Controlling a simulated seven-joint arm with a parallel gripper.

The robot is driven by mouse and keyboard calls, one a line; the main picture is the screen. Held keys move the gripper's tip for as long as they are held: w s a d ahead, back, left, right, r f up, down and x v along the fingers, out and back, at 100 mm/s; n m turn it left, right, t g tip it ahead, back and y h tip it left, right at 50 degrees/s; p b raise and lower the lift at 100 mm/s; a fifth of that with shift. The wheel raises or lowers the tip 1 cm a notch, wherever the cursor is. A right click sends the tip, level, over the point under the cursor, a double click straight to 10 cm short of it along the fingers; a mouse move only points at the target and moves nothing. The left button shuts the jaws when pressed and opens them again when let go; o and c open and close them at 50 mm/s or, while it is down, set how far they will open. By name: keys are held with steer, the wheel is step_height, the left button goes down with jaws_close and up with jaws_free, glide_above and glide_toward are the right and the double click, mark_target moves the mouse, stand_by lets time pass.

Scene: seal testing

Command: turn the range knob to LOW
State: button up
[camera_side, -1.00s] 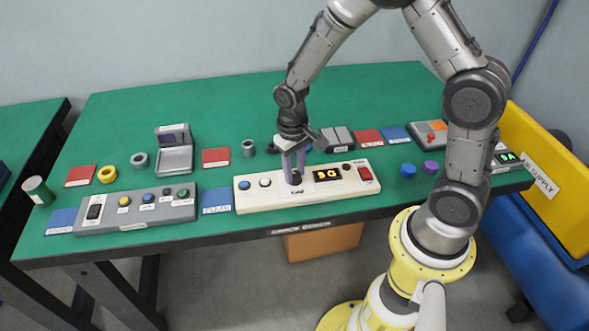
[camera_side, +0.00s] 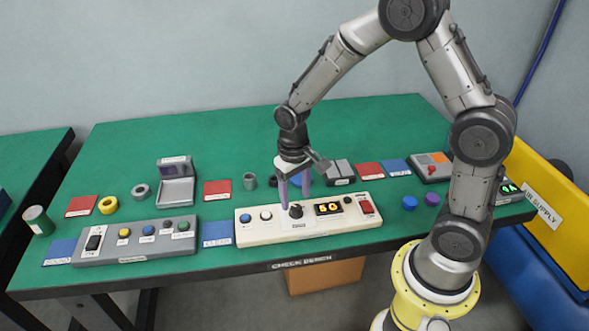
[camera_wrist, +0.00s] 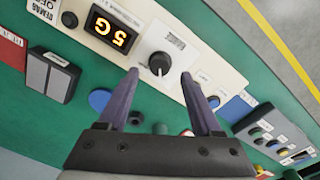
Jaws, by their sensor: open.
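The range knob (camera_side: 296,211) is a small black knob on a white plate in the middle of the cream panel (camera_side: 262,232). In the wrist view the knob (camera_wrist: 159,64) sits just beyond and between my fingertips, with a pale line on it and printing beside it that reads upside down. The position it points to is too small to read. My gripper (camera_side: 294,197) points down with its two purple fingers apart, just above the knob. In the wrist view my gripper (camera_wrist: 160,74) is open and empty, with a gap to the knob.
The same panel carries an orange display (camera_side: 328,209), a red switch (camera_side: 367,207), and blue and white buttons on the left. A grey button box (camera_side: 135,242) lies to the left. Blue caps and small blocks lie behind and right.

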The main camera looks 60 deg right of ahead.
step_height(320, 180, up, 11)
steer(key=shift+a+f, duration=0.15)
steer(key=shift+a, duration=0.05)
stand_by(0.3)
step_height(320, 180, up, 6)
steer(key=t, duration=0.2)
glide_above(294, 208)
steer(key=s, duration=0.2)
steer(key=s+r+t, duration=0.2)
steer(key=s+r, duration=0.2)
steer(key=s, duration=0.1)
steer(key=s+a+f+n+t, duration=0.1)
steer(key=s+n, duration=0.2)
steer(key=s, duration=0.8)
steer(key=shift+s+f+t, duration=0.2)
steer(key=shift+s+t, duration=0.15)
steer(key=shift+t, duration=0.05)
